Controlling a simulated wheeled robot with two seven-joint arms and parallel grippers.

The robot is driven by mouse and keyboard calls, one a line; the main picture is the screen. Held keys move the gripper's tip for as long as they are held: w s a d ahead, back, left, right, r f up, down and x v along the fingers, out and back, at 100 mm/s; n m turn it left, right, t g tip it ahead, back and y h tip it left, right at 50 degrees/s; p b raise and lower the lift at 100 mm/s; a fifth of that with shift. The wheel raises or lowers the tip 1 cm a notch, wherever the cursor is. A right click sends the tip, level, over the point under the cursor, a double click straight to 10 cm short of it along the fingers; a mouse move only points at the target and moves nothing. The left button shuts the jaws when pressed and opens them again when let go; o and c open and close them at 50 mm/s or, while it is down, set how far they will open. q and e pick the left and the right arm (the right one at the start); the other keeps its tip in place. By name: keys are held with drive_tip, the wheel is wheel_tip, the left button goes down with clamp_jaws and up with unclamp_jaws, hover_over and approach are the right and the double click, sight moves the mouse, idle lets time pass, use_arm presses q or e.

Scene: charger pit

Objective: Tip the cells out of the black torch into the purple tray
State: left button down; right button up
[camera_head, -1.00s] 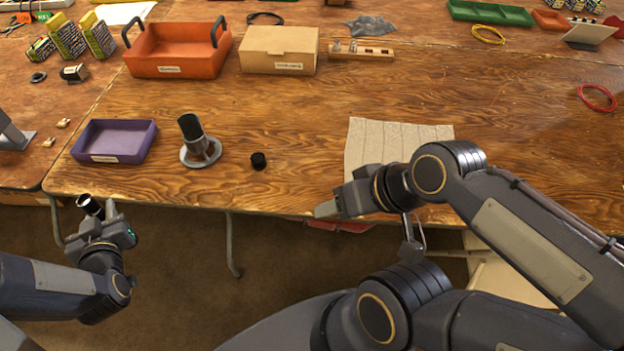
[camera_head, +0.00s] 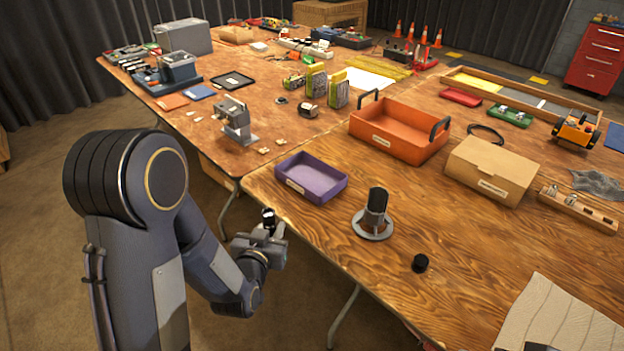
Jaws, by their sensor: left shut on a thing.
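The purple tray (camera_head: 338,193) sits empty near the table's left corner. My left gripper (camera_head: 267,229) is shut on a small dark cylinder with a shiny end, which looks like the black torch (camera_head: 268,216). It is held about upright, off the table's front edge, left of and nearer than the tray. Whether cells are inside cannot be seen. Another black cylinder (camera_head: 377,203) stands in a grey round stand (camera_head: 372,232) right of the tray. A small black cap (camera_head: 420,263) lies on the table.
A grey device (camera_head: 236,117) stands on the adjoining table at left. A beige mat (camera_head: 560,322) lies at lower right.

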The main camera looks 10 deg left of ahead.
sight(270, 209)
use_arm(q)
drive_tip(key=shift+r+p, duration=2.05)
drive_tip(key=shift+r, duration=1.05)
